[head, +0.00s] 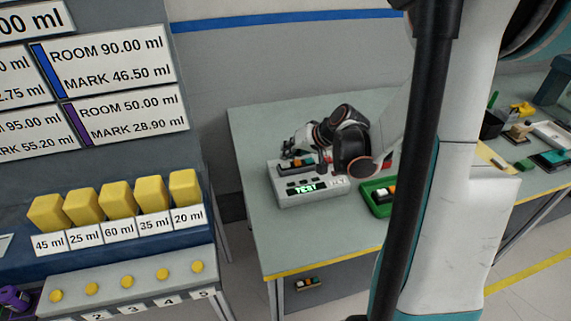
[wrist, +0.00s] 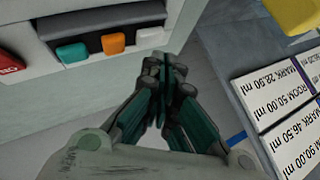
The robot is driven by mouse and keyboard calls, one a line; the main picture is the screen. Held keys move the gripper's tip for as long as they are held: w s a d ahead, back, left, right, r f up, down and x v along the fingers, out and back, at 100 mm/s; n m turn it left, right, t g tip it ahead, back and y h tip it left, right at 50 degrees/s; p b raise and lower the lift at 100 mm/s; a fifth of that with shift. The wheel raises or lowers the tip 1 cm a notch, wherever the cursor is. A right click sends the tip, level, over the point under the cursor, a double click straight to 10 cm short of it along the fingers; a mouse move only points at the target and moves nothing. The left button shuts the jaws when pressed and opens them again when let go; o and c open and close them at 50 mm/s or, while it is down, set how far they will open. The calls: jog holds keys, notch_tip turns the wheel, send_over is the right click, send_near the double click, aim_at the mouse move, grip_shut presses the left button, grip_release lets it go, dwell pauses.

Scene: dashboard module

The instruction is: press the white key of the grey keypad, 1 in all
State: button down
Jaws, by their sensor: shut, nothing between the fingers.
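The grey keypad (wrist: 60,106) fills the upper left of the wrist view, with a teal key (wrist: 72,53), an orange key (wrist: 112,42) and a white key (wrist: 150,38) in a row under a dark strip. The white key is at the end nearest my gripper. My gripper (wrist: 168,62) is shut and empty, its fingertips just beside and below the white key in the picture. I cannot tell whether they touch it. In the head view my gripper (head: 297,148) is over a grey unit (head: 290,198) with a lit green display; the keys are not clear there.
A red button (wrist: 9,62) sits left of the keys. A green tray (head: 372,208) with small coloured pieces stands right of the grey unit, partly behind my arm. A panel with yellow blocks (head: 116,198) and labels stands left. The table's front (head: 262,240) is bare.

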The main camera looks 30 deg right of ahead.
aim_at(287, 163)
jog(key=shift+f, duration=0.1)
dwell(0.4)
jog(key=shift+f+b, duration=0.35)
jog(key=shift+b, duration=0.1)
jog(key=shift+f+b, duration=0.45)
jog(key=shift+f, duration=0.05)
dwell(0.6)
jog(key=shift+r, duration=0.2)
jog(key=shift+r+p, duration=0.65)
jog(key=shift+r, duration=0.1)
jog(key=shift+r+p, duration=1.9)
jog(key=shift+r, duration=0.65)
jog(key=shift+f, duration=0.1)
